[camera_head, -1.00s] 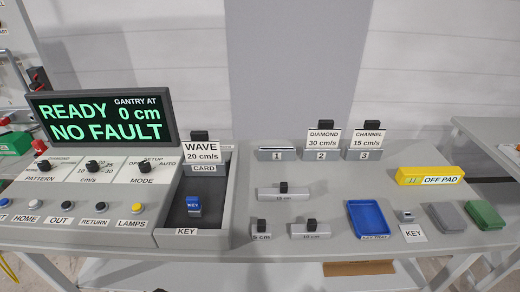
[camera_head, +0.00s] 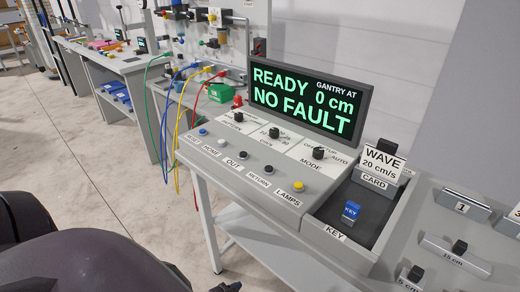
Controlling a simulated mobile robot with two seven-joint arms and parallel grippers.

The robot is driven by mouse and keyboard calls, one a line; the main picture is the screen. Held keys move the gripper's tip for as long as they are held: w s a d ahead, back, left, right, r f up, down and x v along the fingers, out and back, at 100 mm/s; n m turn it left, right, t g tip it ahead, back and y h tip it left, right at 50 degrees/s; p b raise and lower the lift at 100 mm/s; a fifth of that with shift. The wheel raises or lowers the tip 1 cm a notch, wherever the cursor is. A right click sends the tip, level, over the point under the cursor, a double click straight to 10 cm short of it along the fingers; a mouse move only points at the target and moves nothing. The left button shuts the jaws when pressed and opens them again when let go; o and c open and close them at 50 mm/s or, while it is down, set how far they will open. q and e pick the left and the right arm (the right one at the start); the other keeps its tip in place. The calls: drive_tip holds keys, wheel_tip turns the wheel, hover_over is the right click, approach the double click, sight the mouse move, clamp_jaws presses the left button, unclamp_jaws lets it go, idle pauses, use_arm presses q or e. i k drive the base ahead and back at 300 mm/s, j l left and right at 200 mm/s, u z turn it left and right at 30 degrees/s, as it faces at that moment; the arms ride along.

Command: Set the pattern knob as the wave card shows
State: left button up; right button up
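The pattern knob (camera_head: 238,117) is a small black knob at the left end of the console's white label row, above the word PATTERN. Its pointer direction and the marks around it are too small to read. The wave card (camera_head: 383,163) stands upright in the card holder (camera_head: 374,182) at the console's right end and reads WAVE, 20 cm/s.
The screen (camera_head: 309,101) reads READY, NO FAULT, gantry at 0 cm. The speed knob (camera_head: 274,132) and mode knob (camera_head: 318,153) sit right of the pattern knob. A red knob (camera_head: 238,101) stands behind it. A blue key (camera_head: 351,211) lies in the dark tray. Floor at left is open.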

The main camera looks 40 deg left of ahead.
sight(238, 116)
drive_tip(key=k+u, duration=0.1)
drive_tip(key=u, duration=0.9)
